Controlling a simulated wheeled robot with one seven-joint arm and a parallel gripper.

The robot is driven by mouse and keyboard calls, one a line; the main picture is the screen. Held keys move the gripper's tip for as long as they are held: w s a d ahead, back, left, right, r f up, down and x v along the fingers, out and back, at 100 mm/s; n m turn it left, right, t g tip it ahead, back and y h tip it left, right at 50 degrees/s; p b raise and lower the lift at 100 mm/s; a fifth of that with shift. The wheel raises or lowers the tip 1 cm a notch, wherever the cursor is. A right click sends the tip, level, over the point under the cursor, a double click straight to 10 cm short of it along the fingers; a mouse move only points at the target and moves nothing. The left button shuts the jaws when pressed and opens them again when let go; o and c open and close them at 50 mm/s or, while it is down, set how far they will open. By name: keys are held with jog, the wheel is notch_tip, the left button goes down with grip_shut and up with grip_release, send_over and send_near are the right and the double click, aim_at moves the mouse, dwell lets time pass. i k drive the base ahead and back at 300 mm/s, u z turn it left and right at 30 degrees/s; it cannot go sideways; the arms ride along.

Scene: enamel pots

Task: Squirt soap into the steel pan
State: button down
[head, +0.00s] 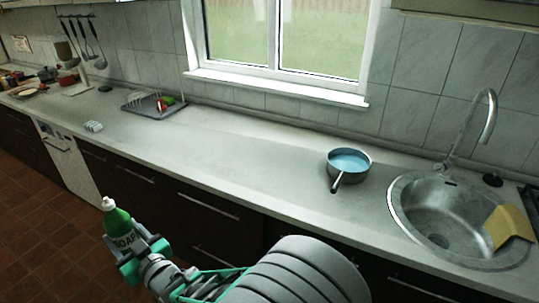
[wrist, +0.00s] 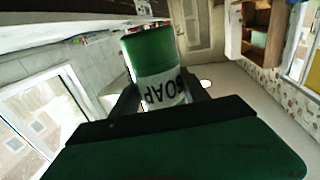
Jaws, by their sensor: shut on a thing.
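A green soap bottle (head: 119,223) with a white cap and a white label is in my gripper (head: 140,255), at the lower left of the head view, in front of the counter. The bottle stands close to upright there. In the wrist view the soap bottle (wrist: 158,65) sits between the two dark fingers of my gripper (wrist: 165,98), with its label partly readable. The steel pan (head: 349,165) stands on the counter left of the sink, its handle pointing to the front. Something pale blue shows inside the pan. My gripper is well left of the pan.
A dish rack (head: 155,103) stands at the back left. The counter (head: 240,160) between rack and pan is clear.

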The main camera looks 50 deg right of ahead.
aim_at(348, 166)
jog(key=u, duration=0.3)
jog(key=k, duration=0.75)
jog(key=u, duration=0.2)
jog(key=i, duration=1.45)
jog(key=z, duration=1.6)
jog(key=i, duration=0.75)
jog(key=z, duration=0.7)
